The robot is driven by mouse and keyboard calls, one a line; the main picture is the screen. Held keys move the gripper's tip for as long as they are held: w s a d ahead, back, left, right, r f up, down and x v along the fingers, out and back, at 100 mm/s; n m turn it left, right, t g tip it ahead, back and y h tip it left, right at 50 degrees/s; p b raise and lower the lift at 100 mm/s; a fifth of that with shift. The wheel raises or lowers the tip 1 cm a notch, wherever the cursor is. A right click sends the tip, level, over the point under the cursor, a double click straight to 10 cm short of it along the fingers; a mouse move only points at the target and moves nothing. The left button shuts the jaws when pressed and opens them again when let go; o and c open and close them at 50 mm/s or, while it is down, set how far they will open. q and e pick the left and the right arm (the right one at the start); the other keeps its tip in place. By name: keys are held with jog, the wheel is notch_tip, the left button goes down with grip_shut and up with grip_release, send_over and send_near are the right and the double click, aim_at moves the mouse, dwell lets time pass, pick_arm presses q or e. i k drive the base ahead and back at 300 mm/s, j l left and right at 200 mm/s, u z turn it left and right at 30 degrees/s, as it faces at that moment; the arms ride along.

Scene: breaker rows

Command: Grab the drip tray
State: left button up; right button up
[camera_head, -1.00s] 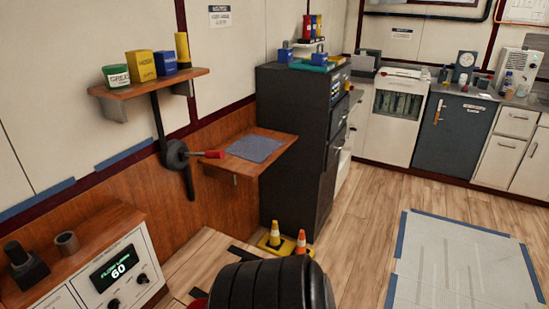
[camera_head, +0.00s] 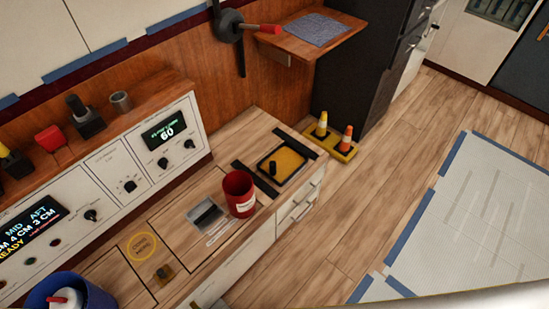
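A shallow tray (camera_head: 296,171) with a dark rim and yellow inside lies on the wooden counter at its right end, between two black strips. It looks like the drip tray. A small black upright piece stands at its left side; I cannot tell if it is a handle. Neither of my grippers is in view, and nothing is seen touching the tray.
A red cup (camera_head: 239,196) stands just left of the tray. A blue bin (camera_head: 68,291) is at the lower left. A control panel (camera_head: 150,150) runs behind the counter. A yellow base with small cones (camera_head: 342,152) stands beyond the counter's end. Open wooden floor (camera_head: 345,225) lies to the right.

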aim_at(283, 162)
jog(key=z, duration=0.1)
jog(key=i+l+u, duration=0.1)
jog(key=u, duration=0.25)
jog(key=i+l+u, duration=0.1)
jog(key=l+u, duration=0.15)
jog(key=u, duration=0.15)
jog(key=l+u, duration=0.2)
jog(key=u, duration=0.15)
jog(key=i, duration=0.05)
